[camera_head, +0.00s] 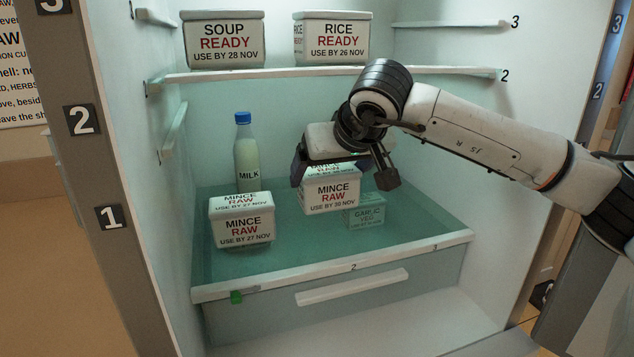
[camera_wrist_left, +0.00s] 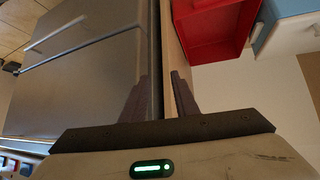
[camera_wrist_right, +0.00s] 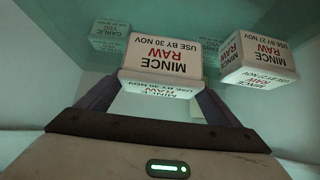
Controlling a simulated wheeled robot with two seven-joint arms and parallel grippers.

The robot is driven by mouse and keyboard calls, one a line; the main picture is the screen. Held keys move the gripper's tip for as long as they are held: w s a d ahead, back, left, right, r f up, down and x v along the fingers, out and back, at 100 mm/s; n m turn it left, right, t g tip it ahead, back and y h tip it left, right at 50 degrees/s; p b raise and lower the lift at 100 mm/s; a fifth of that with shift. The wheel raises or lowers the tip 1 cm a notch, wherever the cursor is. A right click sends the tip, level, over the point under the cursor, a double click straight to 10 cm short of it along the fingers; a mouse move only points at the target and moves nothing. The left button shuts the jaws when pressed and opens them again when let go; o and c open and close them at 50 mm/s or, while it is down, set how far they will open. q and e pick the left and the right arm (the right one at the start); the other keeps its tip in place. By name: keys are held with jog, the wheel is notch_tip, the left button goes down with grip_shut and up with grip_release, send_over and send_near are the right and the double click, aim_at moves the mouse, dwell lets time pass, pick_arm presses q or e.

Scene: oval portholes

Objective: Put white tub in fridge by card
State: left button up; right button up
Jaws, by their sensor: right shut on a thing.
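My right gripper (camera_head: 345,180) is shut on a white tub (camera_head: 331,194) lettered "MINCE RAW, USE BY 30 NOV". It holds the tub upright inside the fridge, over the greenish glass shelf (camera_head: 300,250); whether the tub touches the shelf I cannot tell. The tub also shows between the fingers in the right wrist view (camera_wrist_right: 162,55). A card (camera_head: 22,75) with partly cut-off text hangs at the far left. My left gripper (camera_wrist_left: 160,80) shows only in the left wrist view, its fingers apart with nothing seen held between them.
Another mince tub (camera_head: 242,220), use by 27 Nov, stands on the glass shelf at left, before a milk bottle (camera_head: 246,160). Soup (camera_head: 224,40) and rice (camera_head: 331,38) tubs stand on the shelf (camera_head: 420,74) above.

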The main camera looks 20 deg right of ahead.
aim_at(329, 189)
notch_tip(329, 189, down, 3)
jog(key=b, duration=0.2)
jog(key=shift+s+b, duration=0.1)
jog(key=shift+b, duration=0.25)
jog(key=shift+f, duration=0.3)
jog(key=shift+r, duration=0.15)
jog(key=o, duration=1.3)
jog(key=shift+f, duration=0.2)
jog(key=shift+r, duration=0.2)
jog(key=v, duration=1.2)
jog(key=shift+f, duration=0.1)
